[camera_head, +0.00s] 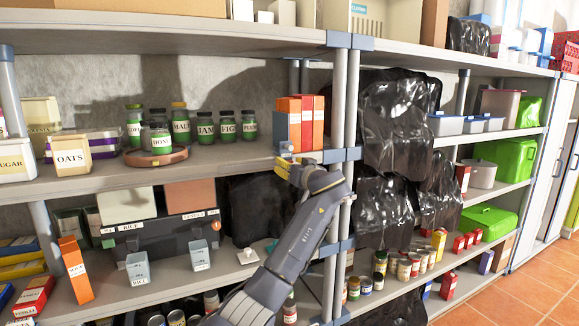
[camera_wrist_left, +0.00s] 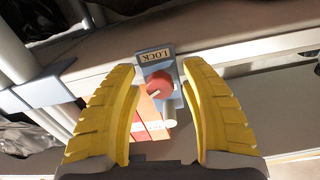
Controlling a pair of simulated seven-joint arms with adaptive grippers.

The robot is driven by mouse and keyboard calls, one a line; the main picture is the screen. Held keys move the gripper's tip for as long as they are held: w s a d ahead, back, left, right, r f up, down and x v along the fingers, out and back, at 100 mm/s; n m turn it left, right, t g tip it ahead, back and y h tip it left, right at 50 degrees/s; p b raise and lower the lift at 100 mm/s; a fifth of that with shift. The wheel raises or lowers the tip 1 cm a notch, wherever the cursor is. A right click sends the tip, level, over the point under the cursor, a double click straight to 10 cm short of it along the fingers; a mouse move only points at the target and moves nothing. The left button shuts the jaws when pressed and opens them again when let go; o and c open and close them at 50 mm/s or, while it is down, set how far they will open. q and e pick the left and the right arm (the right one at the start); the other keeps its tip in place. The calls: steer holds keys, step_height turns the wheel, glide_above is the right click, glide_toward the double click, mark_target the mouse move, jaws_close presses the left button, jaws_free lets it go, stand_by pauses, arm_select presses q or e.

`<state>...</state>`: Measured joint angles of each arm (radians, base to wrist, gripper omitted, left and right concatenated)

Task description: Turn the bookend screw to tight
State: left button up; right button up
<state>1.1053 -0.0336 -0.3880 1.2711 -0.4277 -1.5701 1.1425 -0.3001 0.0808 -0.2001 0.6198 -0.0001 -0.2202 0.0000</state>
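The bookend is a grey-blue plate with a label reading LOCK (camera_wrist_left: 155,55). Its round red screw knob (camera_wrist_left: 161,84) carries a pale pointer mark. In the head view the bookend (camera_head: 281,131) stands at the left side of several orange and red books (camera_head: 306,118) on the upper shelf. My left gripper (camera_head: 287,165) is at the shelf's front edge just below them. In the left wrist view its yellow fingers (camera_wrist_left: 159,68) are open, one on each side of the knob, with visible gaps. My right gripper is not in view.
A shelf post (camera_head: 346,130) stands just right of the books. Labelled jars (camera_head: 205,128) and an oats box (camera_head: 71,155) are farther left on the same shelf. Black plastic sheeting (camera_head: 392,125) hangs to the right. The shelf is bare between jars and books.

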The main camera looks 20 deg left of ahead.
arm_select(q)
jaws_close()
steer(key=shift+f+m, duration=0.15)
steer(key=shift+m, duration=3.45)
steer(key=shift+o, duration=0.8)
jaws_free()
steer(key=v, duration=1.2)
